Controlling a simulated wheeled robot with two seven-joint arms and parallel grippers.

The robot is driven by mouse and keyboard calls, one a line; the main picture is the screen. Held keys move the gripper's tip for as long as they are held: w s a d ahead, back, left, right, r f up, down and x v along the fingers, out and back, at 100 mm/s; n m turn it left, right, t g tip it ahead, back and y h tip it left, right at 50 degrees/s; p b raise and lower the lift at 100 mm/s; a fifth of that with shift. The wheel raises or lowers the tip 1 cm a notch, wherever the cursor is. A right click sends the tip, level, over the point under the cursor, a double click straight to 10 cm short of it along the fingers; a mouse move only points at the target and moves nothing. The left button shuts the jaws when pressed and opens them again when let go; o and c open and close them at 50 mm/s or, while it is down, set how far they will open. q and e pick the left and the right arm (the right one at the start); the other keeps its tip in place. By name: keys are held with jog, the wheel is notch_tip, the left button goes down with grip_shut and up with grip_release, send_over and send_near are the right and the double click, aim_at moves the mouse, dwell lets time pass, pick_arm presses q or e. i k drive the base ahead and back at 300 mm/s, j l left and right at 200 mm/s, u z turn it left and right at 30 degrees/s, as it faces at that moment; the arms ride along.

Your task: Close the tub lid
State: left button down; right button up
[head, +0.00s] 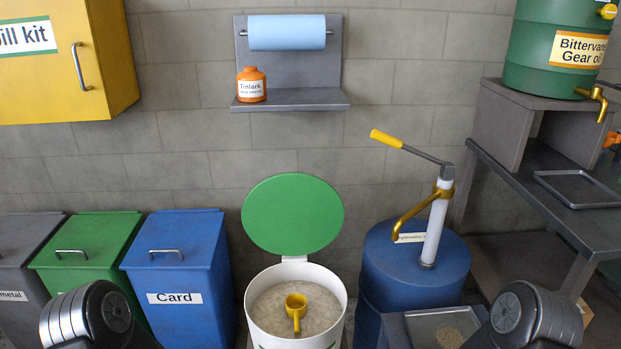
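The white tub (257,338) stands on the floor at the bottom middle of the head view. Its round green lid (293,214) is open, standing upright behind the tub at the hinge (293,259). Inside lies pale granular material (272,301), with a yellow scoop (296,308) resting on it. Parts of my two arms show at the bottom left and bottom right. Neither gripper is in view.
Blue (182,255), green (85,255) and grey (22,250) bins stand left of the tub. A blue drum (415,275) with a pump (436,220) stands close on its right. A tray (435,325) is in front of the drum. A wall shelf (290,100) hangs above the lid.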

aim_at(293, 215)
jog(key=i+l+z, duration=0.15)
jog(key=z, duration=0.25)
jog(key=i+z, duration=0.25)
jog(key=z, duration=0.2)
